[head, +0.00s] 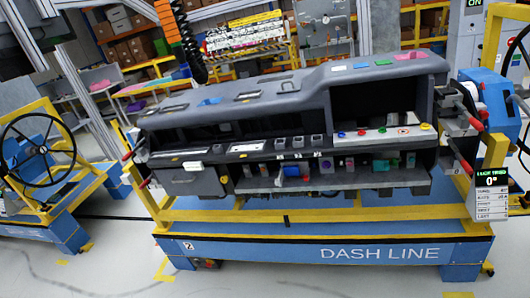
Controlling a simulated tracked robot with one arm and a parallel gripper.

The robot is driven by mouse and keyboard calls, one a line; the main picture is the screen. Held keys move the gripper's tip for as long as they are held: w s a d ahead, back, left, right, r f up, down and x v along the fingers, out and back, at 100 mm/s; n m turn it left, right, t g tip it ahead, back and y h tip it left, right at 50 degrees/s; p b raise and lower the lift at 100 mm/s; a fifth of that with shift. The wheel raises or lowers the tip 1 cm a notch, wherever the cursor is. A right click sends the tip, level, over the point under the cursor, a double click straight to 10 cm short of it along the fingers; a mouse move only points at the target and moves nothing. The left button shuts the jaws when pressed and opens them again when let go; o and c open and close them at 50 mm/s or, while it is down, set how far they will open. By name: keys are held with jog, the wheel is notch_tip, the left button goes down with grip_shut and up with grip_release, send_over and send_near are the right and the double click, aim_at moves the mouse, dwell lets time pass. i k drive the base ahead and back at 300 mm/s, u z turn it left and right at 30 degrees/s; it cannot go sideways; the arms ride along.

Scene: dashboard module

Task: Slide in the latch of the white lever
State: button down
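The grey dashboard module (290,105) rests on a yellow and blue cart ahead of me. A small white piece (193,166), which looks like the white lever, sits on the front face of the module at the left, above a grey panel (192,182). It is too small for me to tell its latch or how far in it is. My gripper is not in view, and nothing touches the white piece.
The cart's blue beam (270,250) marked DASH LINE runs along the front. Red-tipped handles stick out at both module ends. A screen (491,194) stands at the right. Another cart with a steering wheel (38,150) stands at the left. The floor in front is clear.

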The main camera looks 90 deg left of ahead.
aim_at(278, 181)
jog(key=u, duration=0.05)
jog(key=k, duration=0.85)
jog(key=u, duration=1.7)
jog(key=i, duration=0.55)
jog(key=u, duration=0.05)
